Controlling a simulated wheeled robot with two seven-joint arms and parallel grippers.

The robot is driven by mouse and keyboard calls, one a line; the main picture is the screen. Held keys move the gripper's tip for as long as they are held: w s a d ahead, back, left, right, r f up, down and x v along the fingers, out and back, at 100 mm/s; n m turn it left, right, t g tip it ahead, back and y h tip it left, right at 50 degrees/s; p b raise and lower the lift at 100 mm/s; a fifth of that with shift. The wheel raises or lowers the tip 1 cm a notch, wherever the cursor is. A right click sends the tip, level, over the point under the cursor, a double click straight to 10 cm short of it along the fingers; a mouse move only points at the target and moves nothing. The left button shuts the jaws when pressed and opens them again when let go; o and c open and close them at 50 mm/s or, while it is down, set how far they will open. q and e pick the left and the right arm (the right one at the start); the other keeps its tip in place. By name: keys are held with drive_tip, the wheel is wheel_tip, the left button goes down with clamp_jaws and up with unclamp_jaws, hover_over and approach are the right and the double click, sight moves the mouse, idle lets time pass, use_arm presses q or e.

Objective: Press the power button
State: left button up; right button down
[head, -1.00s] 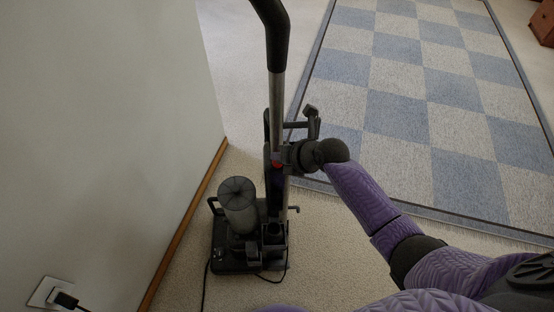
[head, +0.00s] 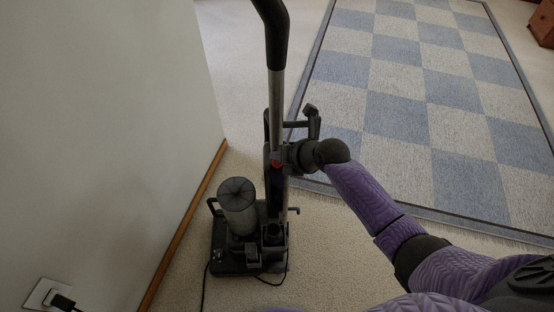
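An upright vacuum cleaner (head: 239,209) stands on the carpet, with a grey metal tube and a black handle rising toward me. A small red button (head: 277,164) shows on its body just below the tube. My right gripper (head: 284,154) comes in from the right and is at the vacuum's body, right beside the red button. Whether it touches the button cannot be told. Its fingers are small and dark against the vacuum, so their opening is not clear. My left gripper is not in view.
A white wall with a wooden baseboard (head: 186,221) is on the left, with a plugged outlet (head: 48,295) low down. A blue and beige checkered rug (head: 425,95) lies to the right. A dark cord runs from the vacuum over the carpet.

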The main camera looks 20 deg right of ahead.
sight(279, 166)
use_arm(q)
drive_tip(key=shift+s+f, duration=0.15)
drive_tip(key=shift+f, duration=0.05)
use_arm(e)
drive_tip(key=shift+s+a+f+g, duration=0.15)
drive_tip(key=shift+s+f, duration=0.15)
drive_tip(key=shift+f, duration=0.2)
drive_tip(key=shift+s+a+f+g, duration=0.15)
drive_tip(key=shift+s+f, duration=0.15)
drive_tip(key=shift+f, duration=0.15)
drive_tip(key=shift+s+r+p, duration=0.1)
drive_tip(key=shift+r+p, duration=0.2)
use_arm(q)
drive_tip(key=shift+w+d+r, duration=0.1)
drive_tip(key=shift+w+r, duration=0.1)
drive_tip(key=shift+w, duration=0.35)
use_arm(e)
drive_tip(key=shift+r, duration=0.1)
drive_tip(key=r+p, duration=0.2)
drive_tip(key=r, duration=0.1)
drive_tip(key=r+p, duration=0.2)
drive_tip(key=r, duration=0.1)
drive_tip(key=shift+w+d, duration=0.1)
drive_tip(key=shift+w, duration=0.1)
drive_tip(key=shift+r+p, duration=0.15)
drive_tip(key=shift+p, duration=0.15)
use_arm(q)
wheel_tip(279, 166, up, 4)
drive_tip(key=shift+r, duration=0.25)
